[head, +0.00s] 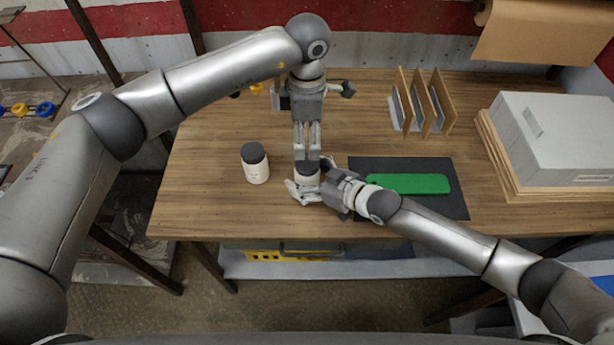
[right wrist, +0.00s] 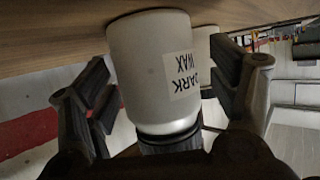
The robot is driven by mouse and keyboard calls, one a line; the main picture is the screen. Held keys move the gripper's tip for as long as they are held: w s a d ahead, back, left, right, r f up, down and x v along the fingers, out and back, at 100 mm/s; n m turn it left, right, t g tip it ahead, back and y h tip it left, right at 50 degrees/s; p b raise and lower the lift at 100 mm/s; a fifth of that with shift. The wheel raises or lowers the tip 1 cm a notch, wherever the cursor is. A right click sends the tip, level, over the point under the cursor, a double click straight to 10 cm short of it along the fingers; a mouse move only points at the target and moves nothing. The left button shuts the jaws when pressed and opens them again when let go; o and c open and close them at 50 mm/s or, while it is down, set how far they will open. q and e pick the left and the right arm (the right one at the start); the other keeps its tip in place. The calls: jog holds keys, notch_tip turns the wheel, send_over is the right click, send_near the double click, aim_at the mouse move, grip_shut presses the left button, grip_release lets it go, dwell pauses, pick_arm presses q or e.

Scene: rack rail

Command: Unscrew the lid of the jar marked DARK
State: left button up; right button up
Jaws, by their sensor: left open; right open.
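The jar marked DARK WAX (right wrist: 150,65) is white with a black lid (right wrist: 170,140); the right wrist view shows it upside down. In the head view the jar (head: 306,178) stands upright on the table, partly hidden by my grippers. My right gripper (head: 308,182) is open, with its fingers on either side of the jar body. Its fingers also show in the right wrist view (right wrist: 165,95), with gaps beside the jar. My left gripper (head: 307,154) is open and points down right over the black lid; I cannot tell whether it touches the lid.
A second white jar with a black lid (head: 255,164) stands upright to the left. A green block (head: 410,183) lies on a dark mat (head: 455,207) to the right. A wooden rack (head: 424,103) and a grey box (head: 555,135) stand farther right. The table (head: 205,215) is clear at front left.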

aim_at(307, 162)
pick_arm(q)
jog(key=shift+w, duration=0.1)
pick_arm(e)
jog(key=shift+w+f, duration=0.1)
jog(key=shift+w, duration=0.05)
jog(key=shift+c, duration=0.4)
grip_shut()
pick_arm(q)
jog(key=m, duration=1.5)
jog(key=shift+m, duration=0.3)
jog(key=m, duration=0.6)
jog(key=shift+m, duration=0.4)
jog(key=shift+f, duration=4.05)
